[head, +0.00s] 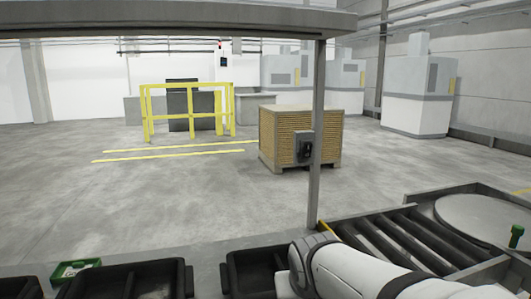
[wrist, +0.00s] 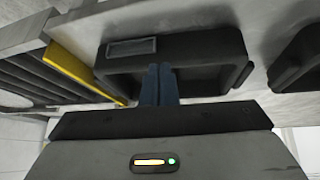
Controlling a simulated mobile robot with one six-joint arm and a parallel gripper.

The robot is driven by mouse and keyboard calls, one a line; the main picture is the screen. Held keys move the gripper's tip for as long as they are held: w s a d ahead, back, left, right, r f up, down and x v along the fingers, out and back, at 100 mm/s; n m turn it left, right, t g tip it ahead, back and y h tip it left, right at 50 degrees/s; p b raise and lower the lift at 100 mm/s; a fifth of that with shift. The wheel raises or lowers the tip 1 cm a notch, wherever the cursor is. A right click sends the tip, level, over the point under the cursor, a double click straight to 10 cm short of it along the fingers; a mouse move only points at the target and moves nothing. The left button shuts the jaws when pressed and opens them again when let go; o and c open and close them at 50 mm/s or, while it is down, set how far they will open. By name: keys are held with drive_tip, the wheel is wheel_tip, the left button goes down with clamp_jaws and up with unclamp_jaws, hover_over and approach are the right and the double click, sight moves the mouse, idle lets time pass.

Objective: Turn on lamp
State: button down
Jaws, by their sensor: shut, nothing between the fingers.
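No lamp can be clearly picked out. A grey overhead beam (head: 180,20) crosses the top of the head view, and whether it carries a lamp cannot be told. A dark switch-like box (head: 305,149) is fixed on the upright grey post (head: 317,190) under the beam; its setting is too small to read. My gripper (wrist: 161,68) is shut and empty in the wrist view, its two blue-grey fingers together in front of a black bin (wrist: 205,45). Whether they touch the bin cannot be told. In the head view only my white arm shows at the bottom, and the gripper is hidden.
Black bins (head: 130,279) line the near edge, with a green tray (head: 75,270) at left. A roller conveyor (head: 400,235) and round plate (head: 485,218) are at right, with a green-topped item (head: 516,236). A crate (head: 290,135) and yellow railing (head: 187,87) stand beyond open floor.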

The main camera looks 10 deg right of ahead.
sight(309, 146)
drive_tip(key=w+d+r+n+t+y+b, duration=0.1)
drive_tip(key=w+d+r+t+b, duration=0.1)
drive_tip(key=w+d+r+t, duration=0.5)
drive_tip(key=w+d+r+t+y+b, duration=0.1)
drive_tip(key=w+d+r+t, duration=0.6)
drive_tip(key=w, duration=0.9)
drive_tip(key=d+r+b, duration=0.1)
drive_tip(key=d+r, duration=0.1)
drive_tip(key=d, duration=0.2)
drive_tip(key=shift+r+n, duration=0.3)
drive_tip(key=shift+n, duration=0.1)
drive_tip(key=shift+w, duration=0.15)
drive_tip(key=w+r+p, duration=0.1)
drive_tip(key=w, duration=0.3)
drive_tip(key=w+r, duration=0.1)
drive_tip(key=w, duration=0.4)
drive_tip(key=w+r+p, duration=0.1)
drive_tip(key=w, duration=0.3)
drive_tip(key=shift+w+a+p, duration=0.2)
drive_tip(key=shift+w+p, duration=0.15)
